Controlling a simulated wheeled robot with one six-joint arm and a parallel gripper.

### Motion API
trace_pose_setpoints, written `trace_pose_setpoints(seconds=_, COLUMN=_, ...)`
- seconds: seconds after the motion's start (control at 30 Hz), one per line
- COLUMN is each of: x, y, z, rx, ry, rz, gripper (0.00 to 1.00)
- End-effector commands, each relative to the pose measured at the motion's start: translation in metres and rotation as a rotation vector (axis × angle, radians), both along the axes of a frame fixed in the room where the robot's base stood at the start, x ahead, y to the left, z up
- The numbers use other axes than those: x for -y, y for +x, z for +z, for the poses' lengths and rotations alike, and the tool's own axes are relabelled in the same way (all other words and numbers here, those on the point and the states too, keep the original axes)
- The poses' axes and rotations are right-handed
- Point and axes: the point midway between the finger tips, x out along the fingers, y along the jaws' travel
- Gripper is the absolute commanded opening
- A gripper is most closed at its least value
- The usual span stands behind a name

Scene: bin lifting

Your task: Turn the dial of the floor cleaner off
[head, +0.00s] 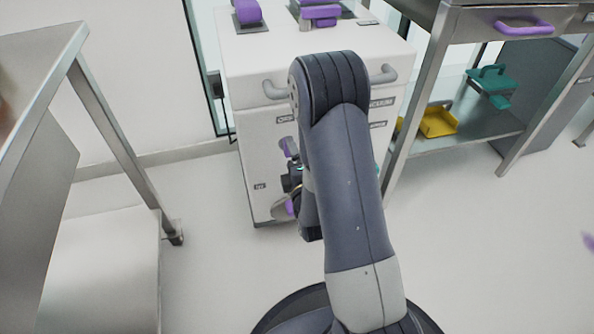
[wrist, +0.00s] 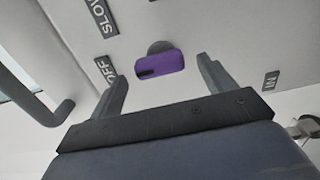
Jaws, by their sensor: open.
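The floor cleaner (head: 310,55) is a white boxy machine with grey handles and small dark labels. In the wrist view its purple dial (wrist: 160,65) sits on a grey round mount. A dark mark is at the dial's left end, on the side of the OFF label (wrist: 105,68); a SLOW label (wrist: 102,15) is further up left. My gripper (wrist: 162,76) is open, one finger on each side of the dial, with gaps to both. Contact is not visible. In the head view my arm hides much of the machine's front and most of the gripper.
In the head view purple knobs (head: 287,147) show left of my arm. A steel table (head: 45,42) stands at left. A steel shelf unit (head: 480,128) at right holds a yellow tray (head: 438,122) and a green item (head: 490,82). A grey handle (wrist: 40,100) juts out left in the wrist view.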

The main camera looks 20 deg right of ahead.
Motion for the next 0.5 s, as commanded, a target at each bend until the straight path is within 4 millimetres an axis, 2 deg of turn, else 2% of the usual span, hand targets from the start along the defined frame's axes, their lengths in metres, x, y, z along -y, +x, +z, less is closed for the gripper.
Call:
trace_pose_setpoints(seconds=0.1, x=0.0, y=-0.026, z=-0.001, rx=-0.007, ry=0.0, rz=0.0, gripper=0.78)
trace_pose_setpoints(seconds=0.3, x=0.0, y=-0.063, z=-0.001, rx=-0.006, ry=0.0, rz=0.001, gripper=0.78)
trace_pose_setpoints(seconds=0.5, x=0.0, y=-0.083, z=-0.001, rx=-0.003, ry=0.0, rz=0.001, gripper=0.78)
